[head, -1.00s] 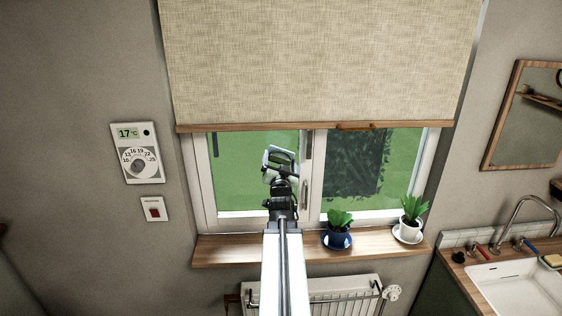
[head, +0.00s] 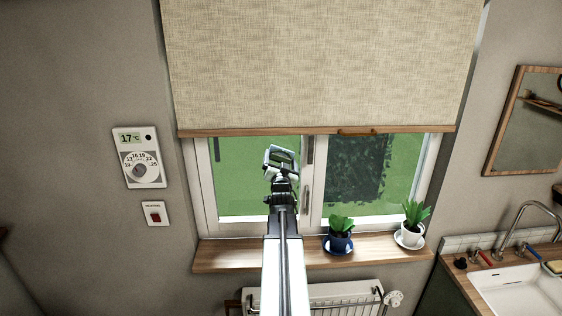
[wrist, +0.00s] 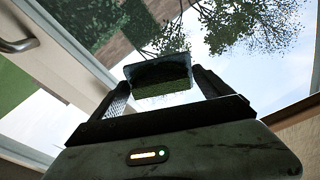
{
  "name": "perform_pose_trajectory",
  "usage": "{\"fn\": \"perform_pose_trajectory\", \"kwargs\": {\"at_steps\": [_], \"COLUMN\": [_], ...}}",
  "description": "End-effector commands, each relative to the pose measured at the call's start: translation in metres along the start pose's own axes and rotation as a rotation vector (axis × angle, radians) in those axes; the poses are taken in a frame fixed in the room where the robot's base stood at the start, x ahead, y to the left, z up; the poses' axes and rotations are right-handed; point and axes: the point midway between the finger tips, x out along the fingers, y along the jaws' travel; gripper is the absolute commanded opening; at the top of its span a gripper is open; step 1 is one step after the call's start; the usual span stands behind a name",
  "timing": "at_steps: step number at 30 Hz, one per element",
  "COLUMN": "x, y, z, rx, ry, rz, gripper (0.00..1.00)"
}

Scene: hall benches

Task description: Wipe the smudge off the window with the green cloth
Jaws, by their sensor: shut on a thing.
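My gripper (head: 281,166) is raised in front of the left pane of the window (head: 308,195), close to the middle frame. In the wrist view its two fingers are shut on a small block-like bundle (wrist: 160,86), pale along its edge and dark green below, which I take to be the green cloth. In the head view the gripper hides most of the cloth. I cannot tell whether the cloth touches the glass. No smudge can be made out on either pane. A dark leafy patch shows through the right pane.
A beige blind (head: 320,65) covers the upper window. Two potted plants, one blue pot (head: 340,242) and one white pot (head: 410,236), stand on the wooden sill (head: 225,255) right of my arm. A radiator (head: 335,299) is below, a sink (head: 515,289) at right. A thermostat (head: 140,158) hangs left.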

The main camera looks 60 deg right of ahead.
Motion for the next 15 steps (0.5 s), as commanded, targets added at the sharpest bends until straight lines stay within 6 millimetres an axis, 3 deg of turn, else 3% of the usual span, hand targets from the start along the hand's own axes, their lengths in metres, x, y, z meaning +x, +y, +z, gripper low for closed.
{"fn": "perform_pose_trajectory", "kwargs": {"at_steps": [15], "x": [0.0094], "y": [0.0009], "z": [0.0007], "rx": [0.0], "ry": [0.001], "rz": [0.001], "gripper": [0.45]}}
